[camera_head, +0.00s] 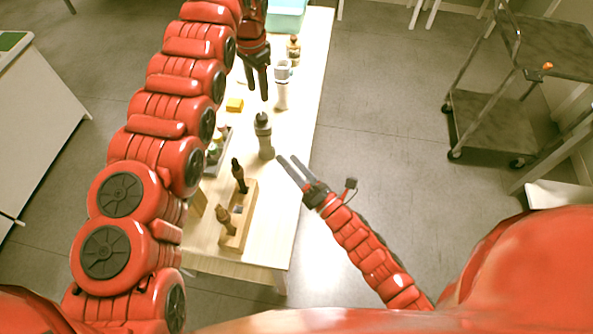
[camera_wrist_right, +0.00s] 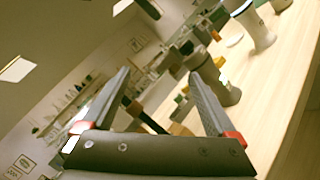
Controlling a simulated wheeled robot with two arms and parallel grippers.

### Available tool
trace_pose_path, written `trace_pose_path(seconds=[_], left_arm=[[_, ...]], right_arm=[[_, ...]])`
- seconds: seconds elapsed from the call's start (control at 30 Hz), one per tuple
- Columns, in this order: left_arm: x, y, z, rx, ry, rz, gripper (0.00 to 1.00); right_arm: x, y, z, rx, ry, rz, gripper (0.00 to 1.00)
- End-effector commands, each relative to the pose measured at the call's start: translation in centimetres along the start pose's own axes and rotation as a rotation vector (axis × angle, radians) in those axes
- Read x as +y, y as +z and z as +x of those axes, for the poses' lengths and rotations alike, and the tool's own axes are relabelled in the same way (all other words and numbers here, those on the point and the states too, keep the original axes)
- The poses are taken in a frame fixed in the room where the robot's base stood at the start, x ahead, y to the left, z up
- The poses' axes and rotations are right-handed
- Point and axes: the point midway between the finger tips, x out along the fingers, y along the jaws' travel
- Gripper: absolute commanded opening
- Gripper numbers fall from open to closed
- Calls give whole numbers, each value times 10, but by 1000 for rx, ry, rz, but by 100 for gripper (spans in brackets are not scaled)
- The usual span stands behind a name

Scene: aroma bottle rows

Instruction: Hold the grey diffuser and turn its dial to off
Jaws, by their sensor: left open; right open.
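The grey diffuser (camera_head: 266,147) stands upright on the pale table, with a dark top part (camera_head: 262,120). In the right wrist view, a grey-olive body that looks like it (camera_wrist_right: 226,93) is beside and beyond the right-hand finger. My right gripper (camera_head: 288,160) is open and empty, its tips just right of the diffuser near the table's right edge; it also shows in the right wrist view (camera_wrist_right: 158,76). My left gripper (camera_head: 258,88) is open, pointing down above the table farther back, apart from the diffuser. The dial's setting is too small to read.
A white and grey device (camera_head: 281,95) and an amber bottle (camera_head: 293,50) stand behind the diffuser. A yellow block (camera_head: 235,104) lies left. A wooden rack (camera_head: 233,240) with dark bottles stands in front. A teal box (camera_head: 287,18) is at the back. A cart (camera_head: 500,125) stands right.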

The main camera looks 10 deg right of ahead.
Motion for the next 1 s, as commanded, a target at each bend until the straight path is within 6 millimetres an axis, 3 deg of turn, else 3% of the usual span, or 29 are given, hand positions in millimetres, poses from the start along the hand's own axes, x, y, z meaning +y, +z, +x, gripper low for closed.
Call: trace_pose_path(seconds=[0.2,0.4,0.57,1.0], left_arm=[[0,0,0,0,0,0,50],[0,0,0,0,0,0,50],[0,0,0,0,0,0,50],[0,0,0,0,0,0,50]], right_arm=[[-50,-27,-1,203,-204,-590,92],[-72,-32,-6,309,-273,-856,92],[-79,-33,3,324,-280,-896,92],[-109,-48,85,320,-276,-890,92]])
